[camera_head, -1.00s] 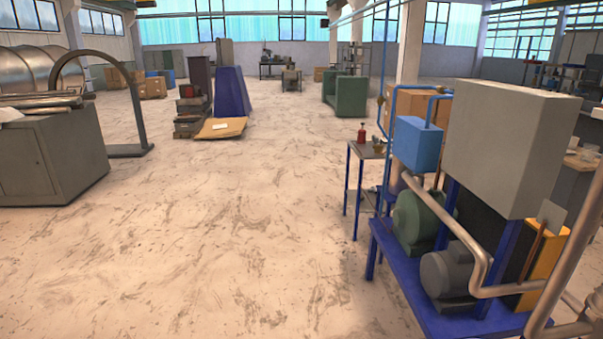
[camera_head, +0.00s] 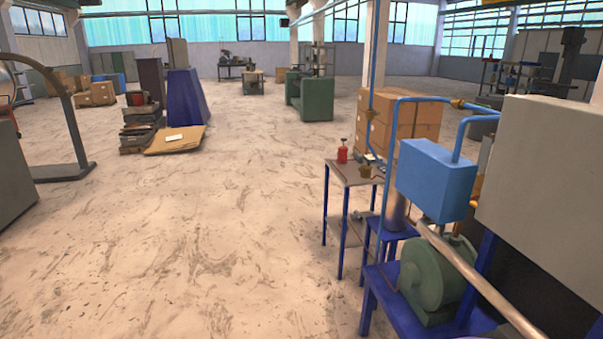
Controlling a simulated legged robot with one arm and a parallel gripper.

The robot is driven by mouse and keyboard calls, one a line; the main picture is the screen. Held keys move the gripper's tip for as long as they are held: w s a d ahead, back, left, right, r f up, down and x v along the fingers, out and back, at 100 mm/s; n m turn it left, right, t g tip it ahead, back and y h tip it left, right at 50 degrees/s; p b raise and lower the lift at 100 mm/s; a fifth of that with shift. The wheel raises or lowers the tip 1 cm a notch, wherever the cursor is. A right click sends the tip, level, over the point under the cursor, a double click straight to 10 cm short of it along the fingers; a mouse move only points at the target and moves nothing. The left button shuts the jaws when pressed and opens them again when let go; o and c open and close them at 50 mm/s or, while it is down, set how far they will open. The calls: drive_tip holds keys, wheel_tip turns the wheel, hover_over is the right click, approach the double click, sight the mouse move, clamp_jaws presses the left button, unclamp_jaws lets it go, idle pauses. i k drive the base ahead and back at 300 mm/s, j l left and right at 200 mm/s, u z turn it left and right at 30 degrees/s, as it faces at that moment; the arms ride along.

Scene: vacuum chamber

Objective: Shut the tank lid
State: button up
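I cannot make out a tank lid in the head view. A large curved metal arch (camera_head: 75,125) on a flat dark base stands at the left, but I cannot tell whether it belongs to the tank. My gripper is not in view.
At the right, close by, stands a pump rig with a blue box (camera_head: 436,180), a green motor (camera_head: 437,275) and a large grey cabinet (camera_head: 545,185). A small table (camera_head: 352,175) stands beside it. Cardboard sheets (camera_head: 176,141) lie ahead left. The middle floor (camera_head: 225,230) is clear.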

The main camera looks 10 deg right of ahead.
sight(397, 146)
drive_tip(key=i+z, duration=0.25)
drive_tip(key=i, duration=0.2)
drive_tip(key=i+j+z, duration=0.1)
drive_tip(key=i+z, duration=0.15)
drive_tip(key=i, duration=0.2)
drive_tip(key=i+j+z, duration=0.3)
drive_tip(key=i, duration=0.15)
drive_tip(key=i+j, duration=0.25)
drive_tip(key=i, duration=0.3)
drive_tip(key=i+j, duration=0.2)
drive_tip(key=i, duration=0.3)
drive_tip(key=i+j+z, duration=0.1)
drive_tip(key=i+j, duration=0.15)
drive_tip(key=i, duration=0.3)
drive_tip(key=i+l, duration=0.3)
drive_tip(key=i, duration=0.1)
